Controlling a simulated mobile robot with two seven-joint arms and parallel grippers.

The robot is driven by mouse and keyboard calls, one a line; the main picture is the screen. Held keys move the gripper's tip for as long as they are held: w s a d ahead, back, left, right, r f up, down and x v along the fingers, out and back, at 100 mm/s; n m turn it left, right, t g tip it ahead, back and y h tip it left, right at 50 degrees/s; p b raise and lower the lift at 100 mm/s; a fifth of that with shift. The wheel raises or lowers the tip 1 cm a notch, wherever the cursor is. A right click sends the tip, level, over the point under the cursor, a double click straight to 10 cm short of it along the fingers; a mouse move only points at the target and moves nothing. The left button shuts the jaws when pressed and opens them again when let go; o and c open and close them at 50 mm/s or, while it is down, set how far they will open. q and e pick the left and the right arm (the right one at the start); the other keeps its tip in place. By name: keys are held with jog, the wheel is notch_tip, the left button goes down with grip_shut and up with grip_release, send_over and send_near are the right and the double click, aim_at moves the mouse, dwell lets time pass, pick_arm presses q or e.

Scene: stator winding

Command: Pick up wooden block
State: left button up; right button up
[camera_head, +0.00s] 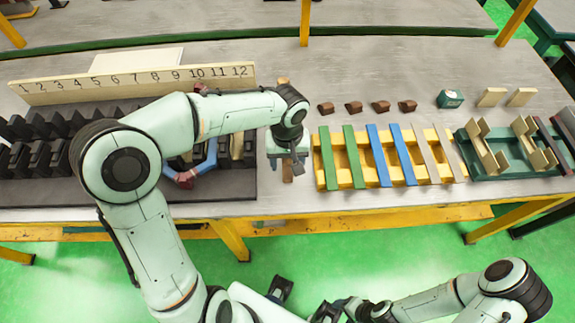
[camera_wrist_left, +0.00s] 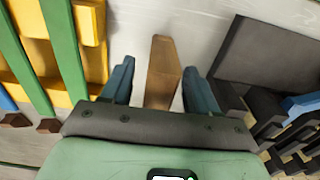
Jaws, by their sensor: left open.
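The wooden block (camera_wrist_left: 162,72) is a long brown piece lying on the grey table. In the left wrist view it lies between the two dark blue fingers of my left gripper (camera_wrist_left: 158,66), with a gap on each side. In the head view, my left gripper (camera_head: 287,163) is over the block and hides its middle; a brown end of the block (camera_head: 287,174) shows below it. My left gripper is open and empty. My right gripper (camera_head: 336,311) is low at the bottom edge of the head view, away from the table; its jaws are unclear.
Left of the gripper is a black slotted tray (camera_head: 240,185) with a numbered wooden board (camera_head: 130,84) behind. Right is a yellow rack (camera_head: 330,178) with green, blue and tan strips. Several small brown blocks (camera_head: 380,106) lie behind it, and a green holder (camera_head: 490,165) stands further right.

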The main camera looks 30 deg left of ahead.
pick_arm(q)
notch_tip(320, 180, down, 2)
jog(key=shift+f, duration=0.2)
grip_shut()
jog(key=shift+r, duration=0.1)
